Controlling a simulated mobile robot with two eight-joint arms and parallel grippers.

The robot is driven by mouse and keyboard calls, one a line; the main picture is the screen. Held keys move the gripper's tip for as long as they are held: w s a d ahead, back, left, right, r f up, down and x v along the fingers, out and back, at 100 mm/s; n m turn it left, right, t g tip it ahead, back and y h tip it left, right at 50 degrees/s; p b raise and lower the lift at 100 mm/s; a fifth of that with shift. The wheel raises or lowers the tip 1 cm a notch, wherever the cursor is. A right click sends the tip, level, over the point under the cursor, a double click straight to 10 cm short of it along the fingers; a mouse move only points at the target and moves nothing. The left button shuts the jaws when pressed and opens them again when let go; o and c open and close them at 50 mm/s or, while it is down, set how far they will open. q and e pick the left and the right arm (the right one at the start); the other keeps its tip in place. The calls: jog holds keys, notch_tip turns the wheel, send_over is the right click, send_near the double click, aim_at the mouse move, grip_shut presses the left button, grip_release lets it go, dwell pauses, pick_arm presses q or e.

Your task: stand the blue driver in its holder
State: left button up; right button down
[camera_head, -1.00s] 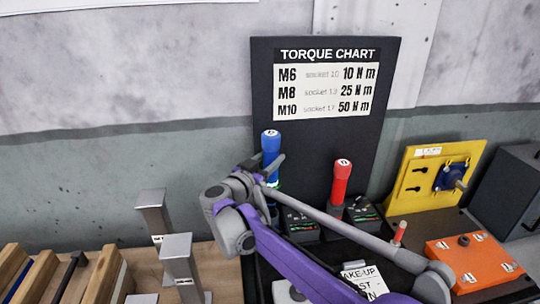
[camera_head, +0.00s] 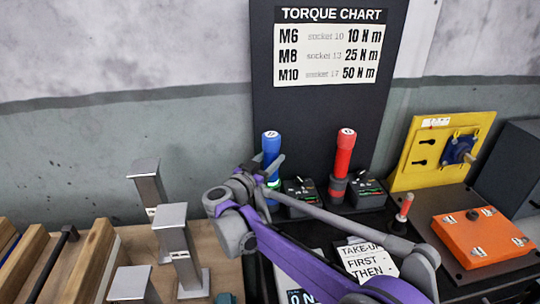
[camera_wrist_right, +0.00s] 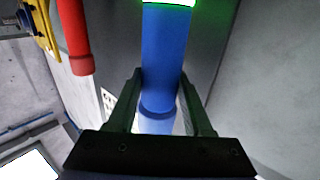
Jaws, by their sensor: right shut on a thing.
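The blue driver (camera_head: 270,143) stands upright left of the red driver (camera_head: 344,152), their tops about level. My right gripper (camera_head: 269,171) is shut on the blue driver's handle. In the right wrist view the blue driver (camera_wrist_right: 165,50) runs between the two fingers of my right gripper (camera_wrist_right: 162,84), with a green glow at its end. The blue driver's holder, by the black box (camera_head: 300,193), is mostly hidden behind my gripper and arm. I cannot tell how deep the driver sits in it. My left gripper is not in view.
The red driver stands in a grey cup beside a second black box (camera_head: 368,193). Metal posts (camera_head: 173,232) stand to the left. A yellow plate (camera_head: 430,155) and an orange block (camera_head: 482,238) are at the right. The torque chart board (camera_head: 325,110) rises behind.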

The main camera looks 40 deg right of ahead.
jog(key=shift+f, duration=0.5)
dwell(0.4)
jog(key=shift+c, duration=1.1)
grip_release()
jog(key=v, duration=1)
jog(key=shift+s+a, duration=0.2)
jog(key=shift+a, duration=0.15)
